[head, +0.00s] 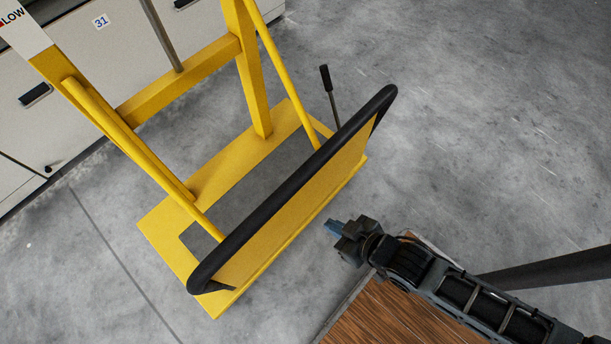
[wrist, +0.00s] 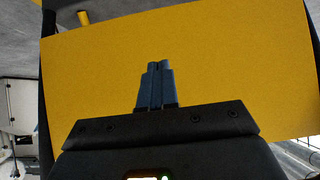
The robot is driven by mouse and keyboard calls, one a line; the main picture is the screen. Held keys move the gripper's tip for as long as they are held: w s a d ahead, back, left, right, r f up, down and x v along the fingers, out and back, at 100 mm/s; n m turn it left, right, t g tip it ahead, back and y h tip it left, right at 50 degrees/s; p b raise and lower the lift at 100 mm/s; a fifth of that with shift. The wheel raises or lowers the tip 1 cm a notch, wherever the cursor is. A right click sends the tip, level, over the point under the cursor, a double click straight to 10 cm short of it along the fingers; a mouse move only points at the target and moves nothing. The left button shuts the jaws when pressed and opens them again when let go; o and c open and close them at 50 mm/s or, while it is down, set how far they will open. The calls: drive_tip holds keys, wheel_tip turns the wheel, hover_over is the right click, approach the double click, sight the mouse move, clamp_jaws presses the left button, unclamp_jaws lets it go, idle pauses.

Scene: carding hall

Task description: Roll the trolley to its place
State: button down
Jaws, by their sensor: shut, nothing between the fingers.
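The trolley (head: 285,205) is a yellow steel frame with a flat base, uprights and a yellow panel edged by a black push bar (head: 300,180). It stands on the floor in the middle left of the head view. A lever with a black grip (head: 326,78) rises behind it. My gripper (head: 331,227) is shut and empty, just right of the yellow panel. In the wrist view my gripper (wrist: 159,66) points at the yellow panel (wrist: 220,60), which fills most of the picture. I cannot tell whether the fingertips touch it. The trolley's wheels are hidden.
White cabinets (head: 60,120) with dark handles and a "31" label stand at the upper left, behind the trolley. A brown wood-grained surface (head: 400,315) lies below my arm. The grey floor (head: 480,120) is clear on the right. A dark line (head: 125,265) crosses the floor at left.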

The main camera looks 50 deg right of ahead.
sight(306, 205)
drive_tip(key=shift+w, duration=3.05)
drive_tip(key=shift+w, duration=0.3)
